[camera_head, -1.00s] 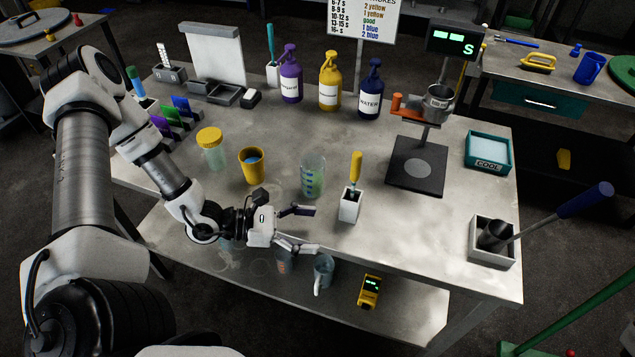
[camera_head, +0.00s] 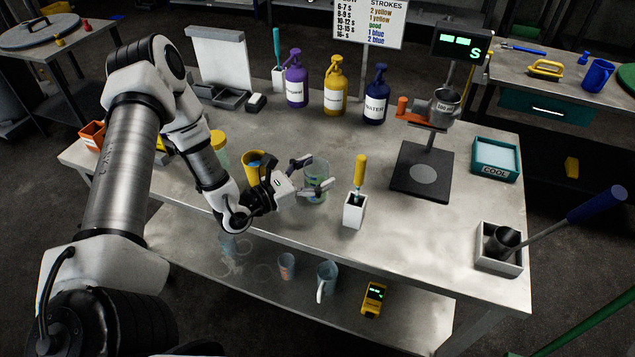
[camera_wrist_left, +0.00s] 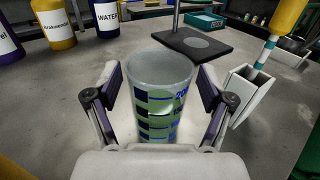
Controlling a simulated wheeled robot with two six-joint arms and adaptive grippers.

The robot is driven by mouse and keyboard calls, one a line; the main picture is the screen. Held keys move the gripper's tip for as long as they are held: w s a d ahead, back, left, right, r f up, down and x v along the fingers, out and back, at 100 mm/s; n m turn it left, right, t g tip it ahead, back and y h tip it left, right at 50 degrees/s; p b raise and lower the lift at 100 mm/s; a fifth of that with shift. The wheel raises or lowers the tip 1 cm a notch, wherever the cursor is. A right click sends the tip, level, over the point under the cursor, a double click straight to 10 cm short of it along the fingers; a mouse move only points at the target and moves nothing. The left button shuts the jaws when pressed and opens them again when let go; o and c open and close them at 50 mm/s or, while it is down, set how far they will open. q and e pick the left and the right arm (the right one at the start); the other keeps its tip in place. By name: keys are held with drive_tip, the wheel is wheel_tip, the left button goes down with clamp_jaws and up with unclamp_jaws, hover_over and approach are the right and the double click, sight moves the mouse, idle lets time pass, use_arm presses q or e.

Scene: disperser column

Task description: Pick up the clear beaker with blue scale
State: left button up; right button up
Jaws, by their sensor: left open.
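The clear beaker with blue scale (camera_head: 316,181) stands upright on the metal table. It looks greenish in its lower part. In the left wrist view the beaker (camera_wrist_left: 162,92) stands between the two fingers, with its blue marks facing me. My left gripper (camera_head: 316,174) is open around the beaker, one finger on each side. In the left wrist view the gripper (camera_wrist_left: 158,97) shows a small gap between each finger and the wall. The beaker's base is hidden behind the gripper body there. My right gripper is not in view.
A white holder (camera_head: 354,211) with a yellow-handled tool stands close right of the beaker. Purple, yellow and blue bottles (camera_head: 375,97) stand behind. A black stand base (camera_head: 420,172) is farther right.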

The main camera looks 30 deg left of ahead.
use_arm(q)
drive_tip(key=shift+s+a, duration=0.1)
drive_tip(key=shift+a, duration=0.05)
drive_tip(key=c, duration=1.2)
drive_tip(key=shift+r, duration=0.1)
